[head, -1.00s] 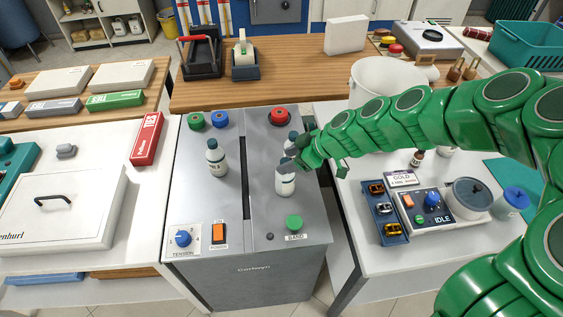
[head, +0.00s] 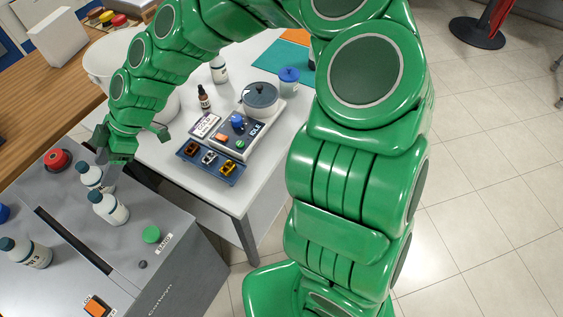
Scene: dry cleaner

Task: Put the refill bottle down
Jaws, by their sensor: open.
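Three white bottles with dark caps stand on the grey machine top (head: 150,207): a front right bottle (head: 110,209), one just behind it (head: 90,177) and one at the left labelled in dark print (head: 30,254). I cannot tell by label which is the refill bottle. My gripper (head: 130,147) is open, with its fingers spread, just right of and above the rear bottle. It appears empty. The arm hides part of the white table and a white tub behind it.
A red knob (head: 57,160) and a green button (head: 151,234) sit on the machine top. On the white table are a control unit (head: 232,130), a tray with small parts (head: 210,161), a brown dropper bottle (head: 204,99) and another white bottle (head: 219,72).

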